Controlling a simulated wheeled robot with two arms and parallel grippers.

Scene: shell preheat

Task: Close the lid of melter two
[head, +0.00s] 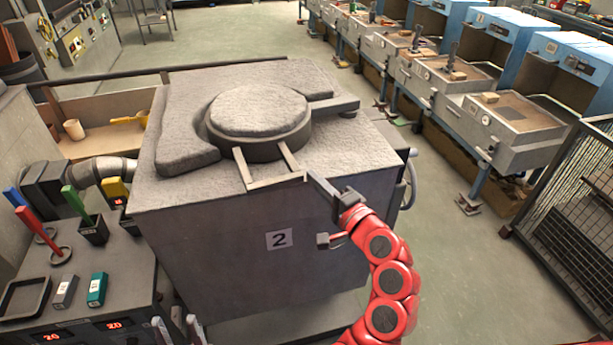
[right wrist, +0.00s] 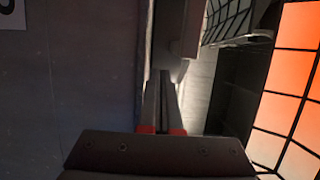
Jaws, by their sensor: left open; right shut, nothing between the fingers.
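Melter two is the large grey box (head: 225,235) with a "2" plate on its front, in the middle of the head view. Its round, rough grey lid (head: 260,110) lies about flat over the raised collar on top. I cannot tell whether it is fully seated. A pale frame-like handle (head: 275,182) sticks out from its front. My right gripper (head: 314,178) is shut and empty, its tips close beside the handle's right end; contact is unclear. Its fingers also show in the right wrist view (right wrist: 164,85). My left gripper (head: 176,328) is open and empty at the bottom left edge.
A bench (head: 130,265) at left holds colored-handled tools, a black tray (head: 25,297) and small blocks. A wire cage (head: 575,195) stands at right. Blue-hooded stations (head: 495,40) line the back right. The floor (head: 470,270) right of the melter is clear.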

